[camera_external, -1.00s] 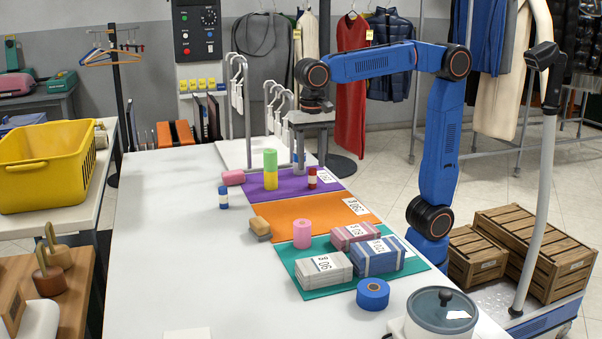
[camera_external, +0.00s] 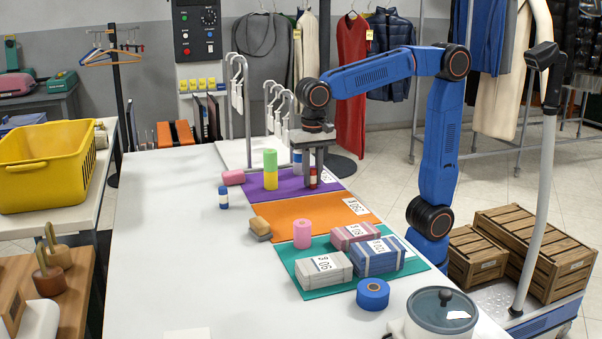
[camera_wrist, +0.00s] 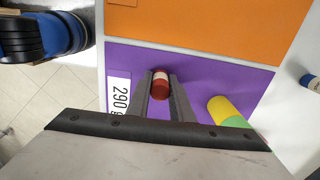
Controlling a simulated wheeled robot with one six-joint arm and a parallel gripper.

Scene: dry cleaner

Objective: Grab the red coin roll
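The red coin roll (camera_external: 313,178), red with a pale band, stands upright on the purple mat (camera_external: 283,196), left of the "290 g" label. In the wrist view the red coin roll (camera_wrist: 160,86) shows between my two fingertips. My gripper (camera_external: 313,180) points straight down over the roll, with a finger on either side. The fingers look open, with slim gaps beside the roll; contact is not clear. In the wrist view my gripper (camera_wrist: 161,80) holds nothing visibly.
A green-and-yellow stack (camera_external: 270,170) stands close left of the gripper. A blue-and-white roll (camera_external: 297,160) is just behind it. A pink roll (camera_external: 233,177) and another blue-and-white roll (camera_external: 223,198) are farther left. The orange mat (camera_external: 330,222) is mostly clear.

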